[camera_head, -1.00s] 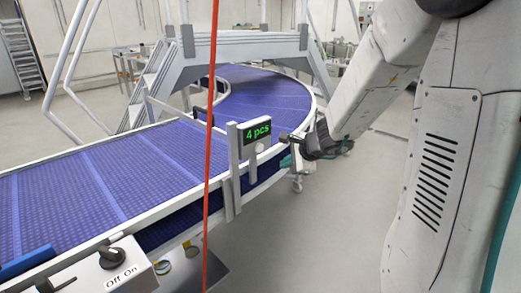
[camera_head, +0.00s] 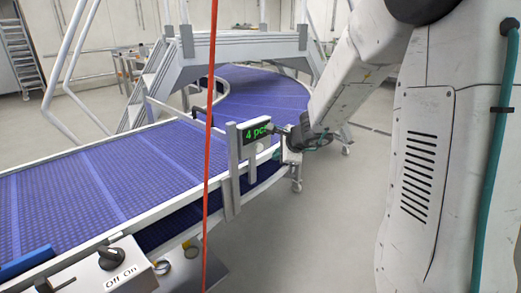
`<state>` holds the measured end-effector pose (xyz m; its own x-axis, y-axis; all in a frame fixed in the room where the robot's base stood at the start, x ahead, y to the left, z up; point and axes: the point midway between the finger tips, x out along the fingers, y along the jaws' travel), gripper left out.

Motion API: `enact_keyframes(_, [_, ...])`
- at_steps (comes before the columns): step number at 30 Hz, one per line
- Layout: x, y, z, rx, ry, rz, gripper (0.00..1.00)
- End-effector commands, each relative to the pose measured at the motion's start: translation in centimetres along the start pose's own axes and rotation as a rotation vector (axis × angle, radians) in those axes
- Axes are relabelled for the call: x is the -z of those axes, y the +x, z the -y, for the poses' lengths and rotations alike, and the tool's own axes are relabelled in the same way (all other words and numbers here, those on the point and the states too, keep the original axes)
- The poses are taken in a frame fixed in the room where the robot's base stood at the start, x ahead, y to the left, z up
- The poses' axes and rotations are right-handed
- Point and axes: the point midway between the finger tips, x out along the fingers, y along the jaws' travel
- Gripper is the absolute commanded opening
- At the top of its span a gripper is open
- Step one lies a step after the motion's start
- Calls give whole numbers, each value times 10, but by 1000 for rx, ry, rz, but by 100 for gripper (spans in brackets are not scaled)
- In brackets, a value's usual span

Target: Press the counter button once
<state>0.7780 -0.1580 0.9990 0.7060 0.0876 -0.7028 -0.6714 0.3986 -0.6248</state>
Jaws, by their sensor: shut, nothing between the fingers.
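The counter (camera_head: 251,134) is a grey box with a dark screen reading "4 pc" in green, its last letter covered. It stands on a post at the conveyor's near edge. A small round pale button (camera_head: 260,147) shows below the screen. My gripper (camera_head: 276,130) is shut and empty. Its tip overlaps the right edge of the screen, a little above and right of the button. I cannot tell whether it touches the counter.
The blue conveyor (camera_head: 120,173) curves away behind the counter. A red cord (camera_head: 208,150) hangs left of it. An Off/On switch box (camera_head: 115,268) sits at the lower left. A grey stair bridge (camera_head: 240,47) crosses the belt. The floor at right is clear.

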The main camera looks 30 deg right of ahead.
Motion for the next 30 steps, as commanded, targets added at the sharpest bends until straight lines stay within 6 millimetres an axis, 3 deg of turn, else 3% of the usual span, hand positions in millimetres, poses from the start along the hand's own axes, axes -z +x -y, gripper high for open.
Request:
enact_keyframes(10, [-18, 25, 17, -1, -1, 1, 0])
enact_keyframes(30, [-20, 27, 19, 0, 0, 0, 0])
